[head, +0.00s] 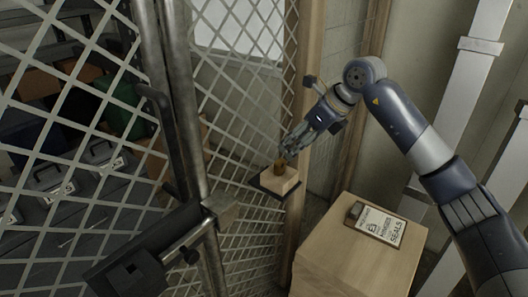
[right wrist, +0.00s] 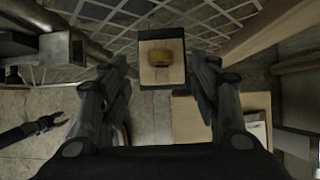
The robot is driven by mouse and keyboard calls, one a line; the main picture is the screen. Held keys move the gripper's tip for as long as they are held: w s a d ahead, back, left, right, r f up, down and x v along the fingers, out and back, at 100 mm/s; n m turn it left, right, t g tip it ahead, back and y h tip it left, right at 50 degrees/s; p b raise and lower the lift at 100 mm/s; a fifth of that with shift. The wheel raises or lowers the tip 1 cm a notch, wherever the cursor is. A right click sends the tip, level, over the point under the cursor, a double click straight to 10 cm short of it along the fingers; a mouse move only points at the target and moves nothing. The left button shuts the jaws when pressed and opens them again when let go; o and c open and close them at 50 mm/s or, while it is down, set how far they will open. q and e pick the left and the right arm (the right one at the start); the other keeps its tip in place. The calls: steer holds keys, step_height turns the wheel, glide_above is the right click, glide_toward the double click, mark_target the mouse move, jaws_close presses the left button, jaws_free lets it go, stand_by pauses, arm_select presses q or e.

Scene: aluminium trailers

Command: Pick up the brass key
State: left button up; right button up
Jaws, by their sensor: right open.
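A small brass-coloured piece (head: 280,166), which I take for the brass key, stands on a pale wooden block (head: 284,181) with a dark edge, at the wire mesh beside the wooden post. My right gripper (head: 291,150) is open and empty, just above and very close to it. In the right wrist view the brass piece (right wrist: 160,56) lies ahead, between the directions of the two spread fingers (right wrist: 160,75); contact is not visible. Its exact key shape is too small to make out.
A wooden post (head: 309,80) stands close to the right of the block. A wooden cabinet (head: 330,250) with a printed sign (head: 376,222) is at lower right. A mesh gate with a metal post (head: 188,120) and dark latch parts (head: 150,250) is on the left.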

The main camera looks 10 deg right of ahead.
mark_target(281, 160)
steer(key=p+x, duration=0.1)
steer(key=x, duration=0.2)
steer(key=shift+f, duration=0.45)
steer(key=shift+w+a+f+p, duration=0.2)
steer(key=shift+w+f+p, duration=0.05)
steer(key=shift+p, duration=0.15)
steer(key=p+x, duration=0.2)
steer(key=x, duration=0.2)
steer(key=shift+a, duration=0.1)
steer(key=shift+w+a+f+p, duration=0.1)
steer(key=shift+w+f+p, duration=0.05)
steer(key=shift+f+p, duration=0.2)
steer(key=shift+f, duration=0.1)
steer(key=shift+c, duration=0.3)
steer(key=c, duration=0.5)
arm_select(q)
steer(key=shift+g, duration=0.3)
steer(key=s+r, duration=0.4)
steer(key=shift+r, duration=0.15)
arm_select(e)
steer(key=c, duration=0.6)
